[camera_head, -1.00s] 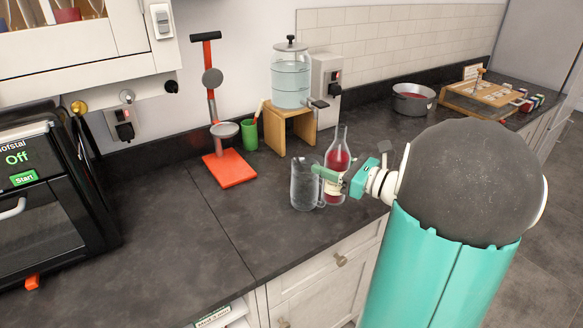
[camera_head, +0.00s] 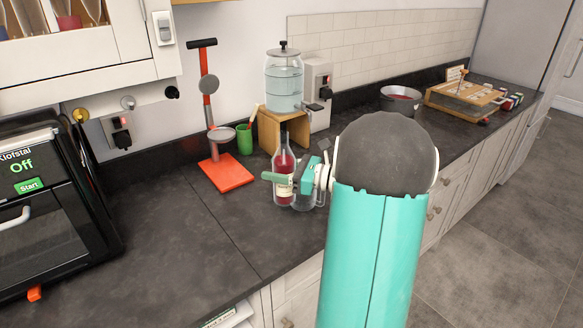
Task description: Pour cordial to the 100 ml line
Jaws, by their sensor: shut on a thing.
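My gripper (camera_head: 283,180) is shut on the cordial bottle (camera_head: 284,162), a clear bottle with a narrow neck, red liquid and a pale label. The bottle stands upright in the grip; I cannot tell whether its base touches the worktop. A clear glass jug (camera_head: 306,201) is close at its right, partly hidden by the bottle and my gripper. Any 100 ml line and the level in the jug are too small or hidden to see.
A red-based stand (camera_head: 227,172) and green cup (camera_head: 244,139) are behind on the left. A water dispenser (camera_head: 284,82) sits on a wooden stand (camera_head: 268,130). A pot (camera_head: 400,101) is farther right. The worktop (camera_head: 170,235) at front left is clear.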

